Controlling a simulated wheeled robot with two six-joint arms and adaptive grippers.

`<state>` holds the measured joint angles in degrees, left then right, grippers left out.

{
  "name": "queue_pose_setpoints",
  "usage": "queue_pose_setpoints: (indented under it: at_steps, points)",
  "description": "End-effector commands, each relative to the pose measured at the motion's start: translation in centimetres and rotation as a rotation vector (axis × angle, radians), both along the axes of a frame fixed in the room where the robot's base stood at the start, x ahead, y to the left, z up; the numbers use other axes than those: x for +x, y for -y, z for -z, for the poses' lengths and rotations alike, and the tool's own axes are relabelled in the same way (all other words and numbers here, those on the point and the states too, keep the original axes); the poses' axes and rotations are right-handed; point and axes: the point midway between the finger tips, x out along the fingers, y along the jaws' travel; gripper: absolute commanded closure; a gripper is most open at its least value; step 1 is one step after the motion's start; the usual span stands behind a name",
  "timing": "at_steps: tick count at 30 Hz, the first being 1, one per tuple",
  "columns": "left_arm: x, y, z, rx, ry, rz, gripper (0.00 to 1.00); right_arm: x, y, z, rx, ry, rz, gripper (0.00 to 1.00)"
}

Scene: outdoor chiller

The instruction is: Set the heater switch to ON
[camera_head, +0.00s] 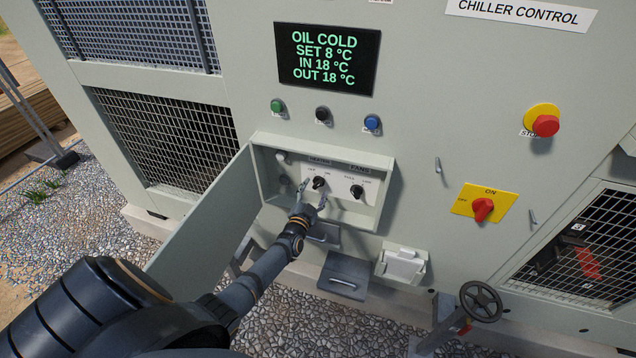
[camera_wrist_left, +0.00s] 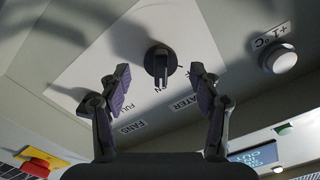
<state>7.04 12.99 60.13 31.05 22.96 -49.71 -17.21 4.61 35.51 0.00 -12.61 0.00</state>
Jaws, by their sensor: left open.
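The heater switch (camera_head: 318,183) is a black rotary knob on a white panel inside the open control box. It also shows in the left wrist view (camera_wrist_left: 160,60), with the ON label just below it there. Which label its pointer faces is hard to tell. My left gripper (camera_head: 312,193) is open at the box, its fingers close to the heater switch. In the left wrist view, the fingers (camera_wrist_left: 160,76) stand apart on either side of the knob, with gaps on both sides. My right gripper is not in view.
The fans knob (camera_head: 357,191) sits close to the right of the heater switch. The box door (camera_head: 203,220) hangs open on the left beside my arm. A round button (camera_wrist_left: 279,58) is near the right finger. A display (camera_head: 327,60) reads OIL COLD.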

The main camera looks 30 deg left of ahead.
Motion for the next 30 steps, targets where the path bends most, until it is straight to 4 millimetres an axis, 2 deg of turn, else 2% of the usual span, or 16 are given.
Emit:
queue_pose_setpoints:
  at_steps: [1,12,26,30]
  points:
    - [-0.7,0.2,-0.5,0.000,-0.003,0.001,0.36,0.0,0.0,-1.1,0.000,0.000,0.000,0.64]
    - [-4.8,1.2,-0.3,-0.001,-0.001,0.000,0.36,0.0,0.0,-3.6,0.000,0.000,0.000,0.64]
    - [-5.7,1.4,-0.1,-0.001,0.000,0.001,0.36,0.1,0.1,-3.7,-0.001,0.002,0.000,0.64]
    - [-7.9,1.9,0.0,-0.001,-0.002,0.001,0.36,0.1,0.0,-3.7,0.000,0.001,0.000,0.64]
